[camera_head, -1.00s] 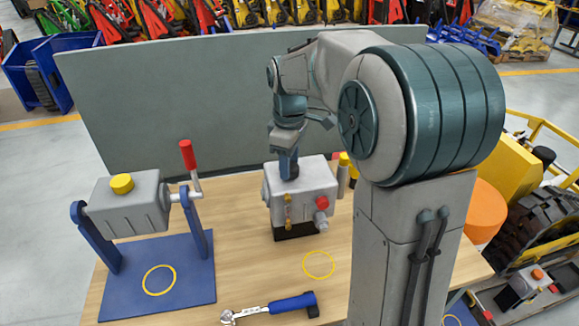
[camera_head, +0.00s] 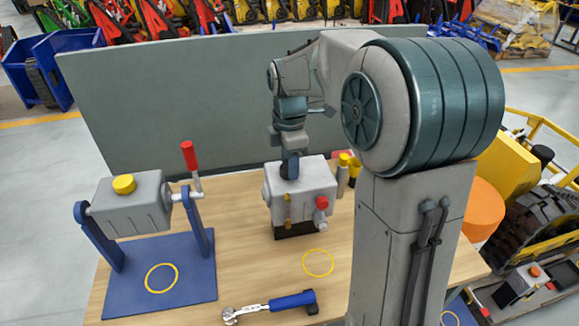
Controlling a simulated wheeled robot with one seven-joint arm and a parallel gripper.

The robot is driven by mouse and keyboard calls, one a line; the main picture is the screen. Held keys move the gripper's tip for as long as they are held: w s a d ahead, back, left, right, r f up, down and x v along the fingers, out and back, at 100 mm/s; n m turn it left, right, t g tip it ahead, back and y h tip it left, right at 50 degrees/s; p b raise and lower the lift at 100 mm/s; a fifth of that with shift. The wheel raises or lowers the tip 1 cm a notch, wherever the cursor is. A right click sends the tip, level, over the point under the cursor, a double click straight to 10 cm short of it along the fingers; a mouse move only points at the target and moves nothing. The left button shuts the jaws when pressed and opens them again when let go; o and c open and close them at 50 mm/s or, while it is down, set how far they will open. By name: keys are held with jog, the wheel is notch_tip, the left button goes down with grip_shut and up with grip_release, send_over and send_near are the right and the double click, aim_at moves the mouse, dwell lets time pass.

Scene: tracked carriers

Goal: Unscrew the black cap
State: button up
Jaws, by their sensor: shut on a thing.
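A grey box-shaped housing (camera_head: 301,194) stands on a black base near the middle of the wooden table. It has a red knob (camera_head: 322,202) and brass fittings on its front. My gripper (camera_head: 289,175) points straight down at the top of this housing, at its left part. It is shut on the black cap there. The cap itself is hidden by the fingers, so its thread and any gap under it do not show.
On the left, a grey tank (camera_head: 130,205) with a yellow cap (camera_head: 123,184) and red-handled crank (camera_head: 189,155) hangs in a blue stand. A blue-handled wrench (camera_head: 290,302) lies in front. Yellow and black cylinders (camera_head: 349,165) stand right of the housing. A grey panel (camera_head: 180,100) stands behind.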

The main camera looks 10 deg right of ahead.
jog(key=n+p, duration=0.1)
jog(key=n, duration=0.3)
jog(key=o, duration=0.7)
